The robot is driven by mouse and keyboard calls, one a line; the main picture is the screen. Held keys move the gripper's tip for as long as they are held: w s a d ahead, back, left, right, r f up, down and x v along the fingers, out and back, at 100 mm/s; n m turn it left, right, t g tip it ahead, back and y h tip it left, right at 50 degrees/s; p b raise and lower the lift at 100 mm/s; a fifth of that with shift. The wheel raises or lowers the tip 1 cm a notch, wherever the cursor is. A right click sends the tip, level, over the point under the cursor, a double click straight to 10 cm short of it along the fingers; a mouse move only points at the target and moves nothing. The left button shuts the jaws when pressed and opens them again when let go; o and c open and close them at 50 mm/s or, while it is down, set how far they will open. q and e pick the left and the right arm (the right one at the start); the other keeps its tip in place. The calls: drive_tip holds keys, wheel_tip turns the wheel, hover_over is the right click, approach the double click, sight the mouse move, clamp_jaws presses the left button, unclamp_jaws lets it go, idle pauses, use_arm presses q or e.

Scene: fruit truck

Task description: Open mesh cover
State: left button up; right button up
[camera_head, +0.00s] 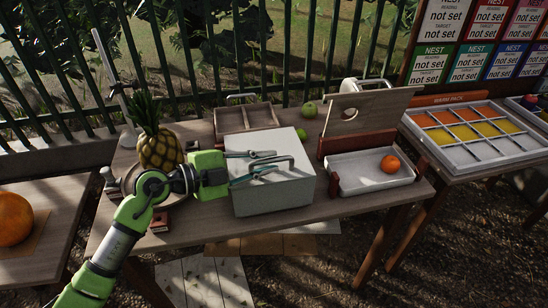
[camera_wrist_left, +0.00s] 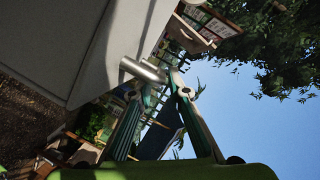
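A pale grey box-like cover (camera_head: 285,192) stands on the middle of the wooden table; I cannot make out any mesh on it. A short silver bar, which looks like its handle (camera_wrist_left: 143,70), sticks out from the grey surface in the left wrist view. My left gripper (camera_head: 282,160) reaches over the cover's top from the left, with its fingers apart. In the left wrist view, the fingertips (camera_wrist_left: 164,88) are close to the handle's end; I cannot tell whether they touch it. What is under the cover is hidden. My right gripper is not in view.
A pineapple (camera_head: 160,148) stands left of the cover, close to my arm. A wooden divided tray (camera_head: 246,119) and green apples (camera_head: 310,109) are behind. A white tray (camera_head: 365,181) with an orange (camera_head: 390,164) and an upright wooden board (camera_head: 360,112) stand right.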

use_arm(q)
drive_tip(key=shift+x, duration=1.25)
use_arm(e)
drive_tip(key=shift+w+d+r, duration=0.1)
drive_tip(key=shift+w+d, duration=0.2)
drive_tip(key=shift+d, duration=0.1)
